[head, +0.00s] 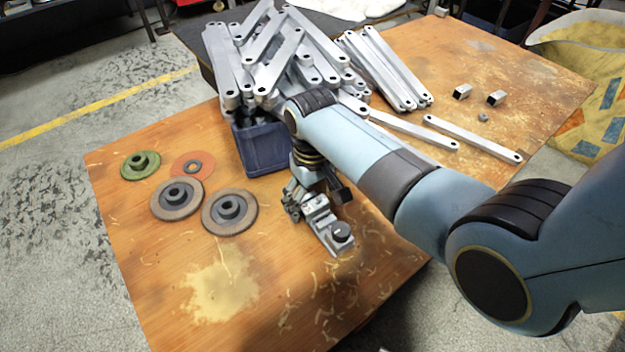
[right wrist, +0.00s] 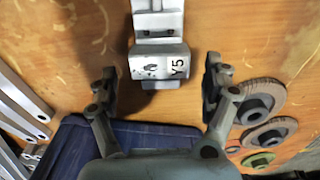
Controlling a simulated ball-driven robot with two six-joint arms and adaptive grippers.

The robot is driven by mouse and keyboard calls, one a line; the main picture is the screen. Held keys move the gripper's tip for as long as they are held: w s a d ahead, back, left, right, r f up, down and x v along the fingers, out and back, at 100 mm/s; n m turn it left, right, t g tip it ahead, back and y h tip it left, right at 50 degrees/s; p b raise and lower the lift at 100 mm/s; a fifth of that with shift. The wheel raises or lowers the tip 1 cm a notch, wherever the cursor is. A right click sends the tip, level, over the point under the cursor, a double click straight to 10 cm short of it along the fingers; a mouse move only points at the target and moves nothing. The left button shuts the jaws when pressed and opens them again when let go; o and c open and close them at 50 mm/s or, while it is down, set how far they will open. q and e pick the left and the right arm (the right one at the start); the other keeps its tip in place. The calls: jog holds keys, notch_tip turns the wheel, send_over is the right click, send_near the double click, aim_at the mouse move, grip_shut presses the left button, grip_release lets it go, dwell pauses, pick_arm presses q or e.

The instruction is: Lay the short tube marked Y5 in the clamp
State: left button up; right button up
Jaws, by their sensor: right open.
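The short grey tube marked Y5 (right wrist: 158,66) shows in the right wrist view at the near end of the grey metal clamp (right wrist: 157,22). It appears to rest in the clamp, but I cannot tell how deep it sits. In the head view the clamp (head: 326,228), with a black knob, stands on the wooden table. My right gripper (right wrist: 160,84) is open. Its fingers stand apart to either side of the tube's near end, with gaps showing. In the head view my right gripper (head: 309,190) is above the clamp's far end and largely hides the tube. My left gripper is not in view.
A dark blue bin (head: 262,152) stands close behind my right gripper. A heap of galvanized bars (head: 275,50) lies beyond it. Several grinding discs (head: 229,211) lie to the left. Two small square tube pieces (head: 462,92) lie at the far right. The table's front left is clear.

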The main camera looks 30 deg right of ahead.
notch_tip(320, 180, up, 11)
dwell(0.3)
jog(key=shift+s+f, duration=0.1)
jog(key=shift+f, duration=0.05)
dwell(0.3)
